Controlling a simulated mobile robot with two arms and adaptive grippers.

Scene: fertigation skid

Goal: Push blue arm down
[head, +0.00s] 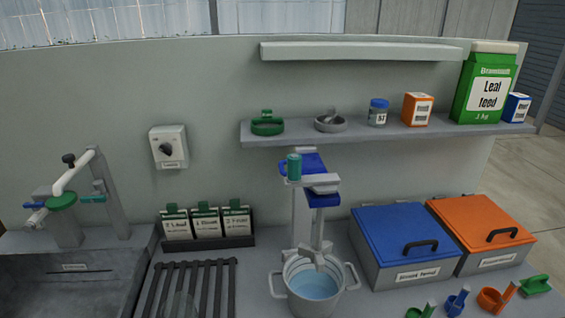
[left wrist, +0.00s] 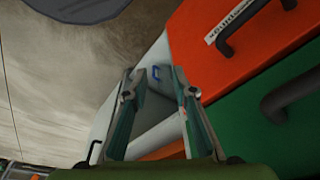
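A mixer stand with a blue arm (head: 313,163) rises behind a metal bucket (head: 313,288) of light blue liquid. A green-teal cylinder (head: 294,167) sits at the arm's left end, and a grey piece lies across the blue parts. A shaft with a grey paddle (head: 316,258) reaches down into the bucket's mouth. My left gripper (left wrist: 154,82) shows only in the left wrist view, its two fingers apart with nothing between them, away from the mixer. My right gripper is in neither view.
Blue-lidded (head: 405,235) and orange-lidded (head: 480,222) boxes stand right of the bucket. Small coloured scoops (head: 490,299) lie in front. A shelf (head: 385,131) with jars and cartons runs above. A seed-packet rack (head: 208,242) and dark slatted grate (head: 190,285) are left.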

